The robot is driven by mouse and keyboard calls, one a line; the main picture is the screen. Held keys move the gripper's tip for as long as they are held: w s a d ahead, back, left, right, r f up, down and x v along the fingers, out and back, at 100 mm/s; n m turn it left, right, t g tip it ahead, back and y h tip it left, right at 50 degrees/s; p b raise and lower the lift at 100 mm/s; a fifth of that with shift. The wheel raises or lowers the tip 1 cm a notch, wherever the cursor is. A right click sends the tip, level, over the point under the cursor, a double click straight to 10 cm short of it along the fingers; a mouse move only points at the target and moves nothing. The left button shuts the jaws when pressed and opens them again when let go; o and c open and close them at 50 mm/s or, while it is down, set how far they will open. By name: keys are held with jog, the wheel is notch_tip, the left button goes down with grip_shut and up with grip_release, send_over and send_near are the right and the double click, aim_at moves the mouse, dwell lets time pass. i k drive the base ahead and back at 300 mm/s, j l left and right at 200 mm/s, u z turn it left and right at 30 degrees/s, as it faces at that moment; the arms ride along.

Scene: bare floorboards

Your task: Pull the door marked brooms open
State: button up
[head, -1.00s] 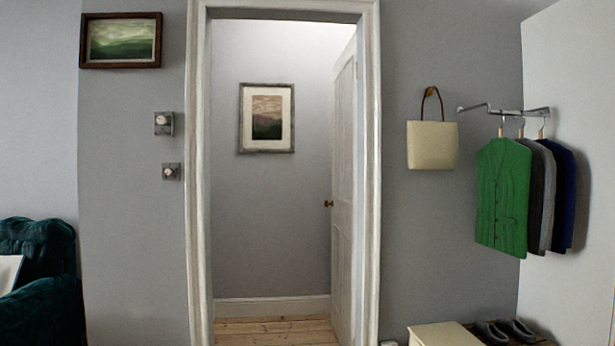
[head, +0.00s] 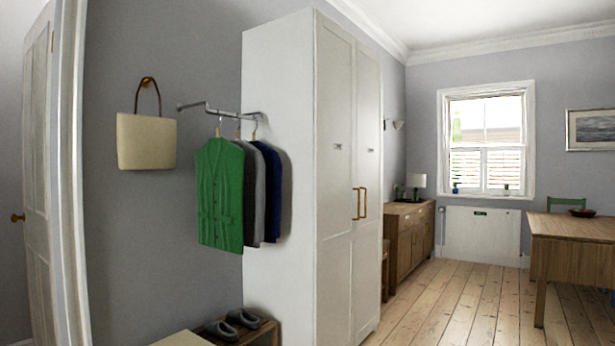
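A tall white cupboard (head: 278,190) stands in the middle of the head view, with two tall doors side by side, the left door (head: 335,250) and the right door (head: 368,240). Both look shut. Each door bears a small label, one on the left door (head: 338,147) and one on the right (head: 370,150). The lettering is too small to read, so I cannot tell which says brooms. Two upright brass handles (head: 358,203) sit close together where the doors meet. My gripper is not in view.
At left, a white room door (head: 38,170) stands open in its frame. A bag (head: 147,141) and jackets (head: 219,195) hang beside the cupboard, above shoes (head: 242,318). A sideboard (head: 408,235) and table (head: 572,240) stand beyond. The floorboards between look clear.

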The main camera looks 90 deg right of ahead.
aim_at(369, 63)
jog(key=z, duration=3.05)
jog(key=i+l+z, duration=0.1)
jog(key=i, duration=1.05)
jog(key=i+z, duration=0.15)
jog(key=i, duration=0.95)
jog(key=i+j+z, duration=0.1)
jog(key=i, duration=1.05)
jog(key=j, duration=0.1)
